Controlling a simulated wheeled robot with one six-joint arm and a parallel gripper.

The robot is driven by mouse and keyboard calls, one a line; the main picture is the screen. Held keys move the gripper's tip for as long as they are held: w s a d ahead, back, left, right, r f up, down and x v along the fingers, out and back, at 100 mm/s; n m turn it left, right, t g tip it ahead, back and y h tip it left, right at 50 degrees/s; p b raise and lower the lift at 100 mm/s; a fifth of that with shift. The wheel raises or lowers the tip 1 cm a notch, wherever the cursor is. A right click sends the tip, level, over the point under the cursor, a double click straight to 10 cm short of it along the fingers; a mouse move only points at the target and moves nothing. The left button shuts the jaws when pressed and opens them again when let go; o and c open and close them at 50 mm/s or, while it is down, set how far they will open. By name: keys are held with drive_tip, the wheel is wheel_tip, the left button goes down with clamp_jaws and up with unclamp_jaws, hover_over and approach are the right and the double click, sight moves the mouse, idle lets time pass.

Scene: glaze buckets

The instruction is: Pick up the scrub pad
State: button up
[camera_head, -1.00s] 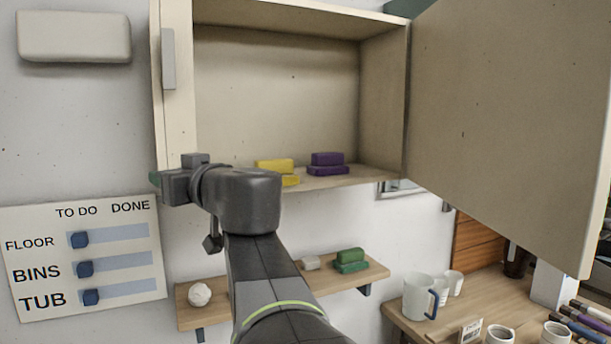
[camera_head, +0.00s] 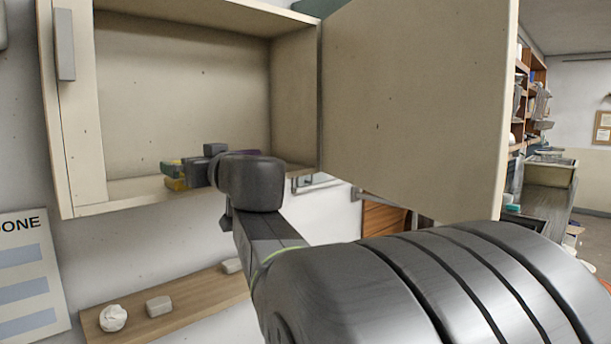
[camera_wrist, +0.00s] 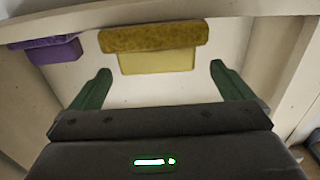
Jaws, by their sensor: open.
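A yellow two-part scrub pad (camera_head: 176,184) sits near the front edge of the open wall cabinet's floor, partly hidden by my gripper. In the wrist view the yellow pad (camera_wrist: 155,40) shows a rough darker layer and a smooth paler block, lying just beyond and between my fingertips. My gripper (camera_wrist: 158,73) is open and empty, with its two green fingers apart and not visibly touching the pad. In the head view my gripper (camera_head: 180,168) is at the cabinet opening. A purple two-part piece (camera_wrist: 52,48) lies beside the yellow one, mostly hidden in the head view.
The cabinet (camera_head: 185,95) has side walls and a front lip; its open door (camera_head: 410,110) hangs to the right.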

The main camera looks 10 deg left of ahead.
drive_tip(key=x, duration=0.2)
drive_tip(key=f+b+x, duration=0.1)
drive_tip(key=x, duration=0.2)
drive_tip(key=shift+w, duration=0.25)
drive_tip(key=shift+w+a, duration=0.2)
drive_tip(key=shift+a, duration=0.1)
drive_tip(key=c, duration=1)
drive_tip(key=shift+r, duration=0.1)
drive_tip(key=shift+c, duration=0.2)
wheel_tip(320, 180, up, 10)
drive_tip(key=p, duration=0.5)
